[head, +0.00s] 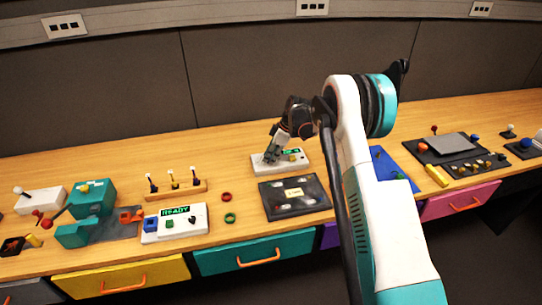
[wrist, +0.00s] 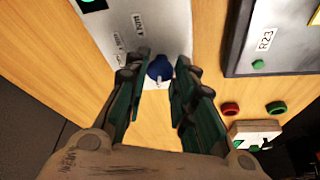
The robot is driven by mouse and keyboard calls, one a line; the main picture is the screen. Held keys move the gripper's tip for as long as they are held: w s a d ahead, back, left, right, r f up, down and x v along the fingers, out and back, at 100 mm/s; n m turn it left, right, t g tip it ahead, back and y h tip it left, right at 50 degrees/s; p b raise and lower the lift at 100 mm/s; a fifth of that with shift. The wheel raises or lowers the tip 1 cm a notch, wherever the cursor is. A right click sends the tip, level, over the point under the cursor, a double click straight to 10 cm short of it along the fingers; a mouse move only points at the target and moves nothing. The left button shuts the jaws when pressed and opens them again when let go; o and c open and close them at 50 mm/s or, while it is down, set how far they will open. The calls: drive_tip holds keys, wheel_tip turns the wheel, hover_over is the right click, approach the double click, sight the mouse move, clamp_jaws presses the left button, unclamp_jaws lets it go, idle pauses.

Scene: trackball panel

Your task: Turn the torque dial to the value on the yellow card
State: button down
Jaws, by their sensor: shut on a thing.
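A blue dial (wrist: 158,71) with a pale pointer mark stands on a white panel (wrist: 110,35) in the wrist view. My gripper (wrist: 163,62) has one finger on each side of the dial and is shut on it. The panel has small printed labels and part of a green display at the top edge. In the head view the white panel (head: 262,168) lies near the back of the table, with my gripper (head: 270,155) over its left end, hiding the dial. A small yellow thing (head: 293,157) shows on this panel. I cannot make out a yellow card or its value.
A dark panel (head: 293,209) with a pale label lies just in front; the label reads like "R23" in the wrist view. Red and green rings (head: 228,217) lie left of it. A white "READY" box (head: 175,225) and a lever stand (head: 174,190) are further left.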

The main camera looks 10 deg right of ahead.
drive_tip(key=m+t, duration=0.1)
drive_tip(key=m, duration=0.1)
drive_tip(key=m+h+b, duration=0.1)
drive_tip(key=m, duration=0.2)
drive_tip(key=shift+s+a+m+t, duration=0.2)
drive_tip(key=shift+m+t, duration=0.1)
drive_tip(key=shift+t, duration=0.1)
drive_tip(key=m+h, duration=0.1)
drive_tip(key=m, duration=0.2)
drive_tip(key=m+t+h, duration=0.1)
drive_tip(key=m, duration=0.2)
drive_tip(key=shift+a+b, duration=0.2)
drive_tip(key=shift+b, duration=0.2)
drive_tip(key=m+h, duration=0.1)
drive_tip(key=m, duration=0.3)
drive_tip(key=m+h, duration=0.1)
drive_tip(key=shift+a+m+h, duration=0.25)
drive_tip(key=shift+m+h, duration=0.05)
drive_tip(key=shift+m, duration=0.1)
drive_tip(key=m+g+h, duration=0.1)
drive_tip(key=m, duration=0.2)
drive_tip(key=m+h, duration=0.1)
drive_tip(key=m, duration=0.2)
drive_tip(key=shift+w+a+g+b, duration=0.15)
drive_tip(key=shift+g+b, duration=0.15)
drive_tip(key=shift+g, duration=0.1)
drive_tip(key=shift+m, duration=0.3)
drive_tip(key=c, duration=1.3)
unclamp_jaws()
drive_tip(key=shift+c, duration=0.2)
